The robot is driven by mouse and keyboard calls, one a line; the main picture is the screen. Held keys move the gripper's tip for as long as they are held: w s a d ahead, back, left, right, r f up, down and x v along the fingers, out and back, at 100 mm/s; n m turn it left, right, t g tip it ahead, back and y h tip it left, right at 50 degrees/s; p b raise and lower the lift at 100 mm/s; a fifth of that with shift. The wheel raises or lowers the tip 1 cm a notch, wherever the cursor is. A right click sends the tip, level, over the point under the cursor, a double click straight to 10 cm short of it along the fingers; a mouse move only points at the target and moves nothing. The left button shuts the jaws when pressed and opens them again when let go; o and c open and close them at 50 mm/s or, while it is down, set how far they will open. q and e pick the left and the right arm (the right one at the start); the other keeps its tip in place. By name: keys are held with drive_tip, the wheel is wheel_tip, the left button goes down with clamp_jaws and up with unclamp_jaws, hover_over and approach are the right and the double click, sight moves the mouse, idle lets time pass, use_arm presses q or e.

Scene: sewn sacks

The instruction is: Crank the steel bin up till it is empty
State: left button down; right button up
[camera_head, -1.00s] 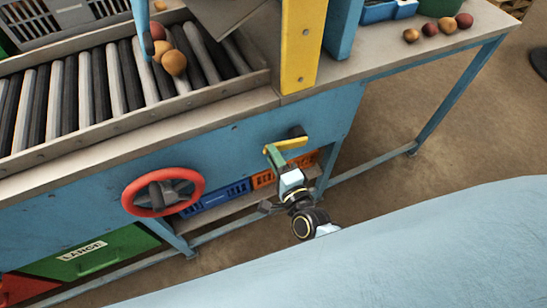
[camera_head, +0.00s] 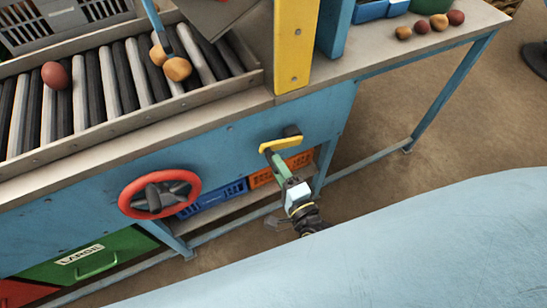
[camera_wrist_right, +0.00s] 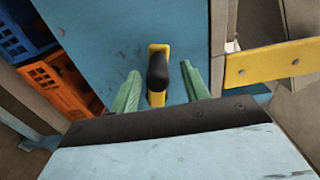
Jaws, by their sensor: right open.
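The steel bin (camera_head: 212,14) shows only in part at the top of the head view, a grey metal shape tilted over the roller bed. The crank (camera_head: 282,144) is a yellow arm on the blue front panel below the yellow post. In the right wrist view the crank's black handle (camera_wrist_right: 157,72) points towards me, with the yellow arm behind it. My right gripper (camera_head: 273,155) is at the crank's left end. Its green fingers (camera_wrist_right: 160,90) are open, one on each side of the handle, with gaps visible. My left gripper is out of view.
A red handwheel (camera_head: 160,194) sticks out from the panel at left. Blue (camera_head: 212,198) and orange (camera_head: 281,170) crates sit below.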

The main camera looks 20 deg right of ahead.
drive_tip(key=s+d, duration=0.1)
drive_tip(key=s, duration=0.7)
drive_tip(key=shift+s, duration=0.35)
drive_tip(key=shift+r, duration=0.1)
